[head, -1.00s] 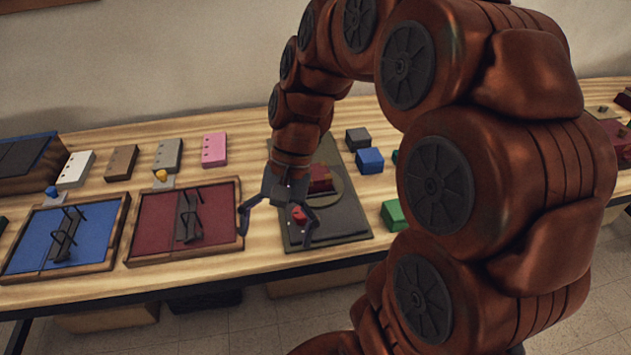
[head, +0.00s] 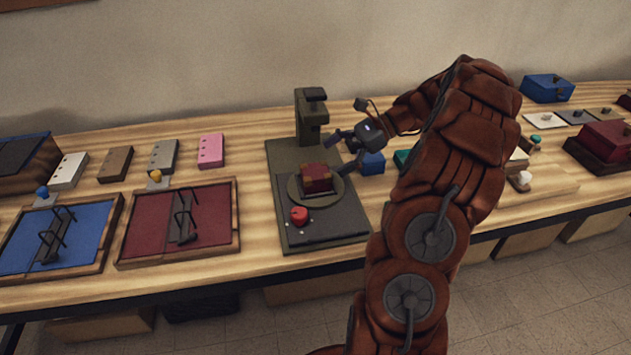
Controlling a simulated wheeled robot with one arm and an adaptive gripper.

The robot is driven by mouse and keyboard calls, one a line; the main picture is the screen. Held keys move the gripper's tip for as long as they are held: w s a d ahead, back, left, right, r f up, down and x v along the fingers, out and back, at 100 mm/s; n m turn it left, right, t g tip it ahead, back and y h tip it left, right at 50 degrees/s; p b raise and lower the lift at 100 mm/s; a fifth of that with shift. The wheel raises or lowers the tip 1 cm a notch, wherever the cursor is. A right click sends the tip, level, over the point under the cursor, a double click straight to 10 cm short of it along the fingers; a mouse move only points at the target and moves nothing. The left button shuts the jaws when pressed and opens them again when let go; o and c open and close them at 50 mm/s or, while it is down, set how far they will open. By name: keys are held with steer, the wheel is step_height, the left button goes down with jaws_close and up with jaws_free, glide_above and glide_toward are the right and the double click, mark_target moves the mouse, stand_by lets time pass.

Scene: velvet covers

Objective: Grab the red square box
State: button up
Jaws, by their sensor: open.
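A small dark red square box (head: 317,178) with brownish corners sits on the round plate (head: 335,199) of a dark grey machine (head: 290,214). My gripper (head: 342,155) is open and empty. It is above and to the right of the box in the picture, with its fingers pointing left towards it. I see no contact with the box.
The machine's upright post (head: 311,118) stands behind the box, and a red button (head: 299,215) is in front of it. A blue block (head: 372,164) lies below my gripper. Framed red (head: 220,217) and blue (head: 25,236) trays lie left. Another dark red box (head: 605,135) stands far right.

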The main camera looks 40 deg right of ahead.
mark_target(316, 171)
steer(key=shift+d+f+m+t, duration=0.2)
steer(key=shift+d+f+m, duration=0.1)
steer(key=shift+d, duration=0.3)
steer(key=shift+d+f+m+t, duration=0.2)
steer(key=shift+d+f, duration=0.1)
steer(key=shift+d, duration=0.25)
steer(key=shift+p+x, duration=0.6)
steer(key=shift+x, duration=3.15)
steer(key=shift+c, duration=0.4)
steer(key=c, duration=1.2)
steer(key=shift+c, duration=0.2)
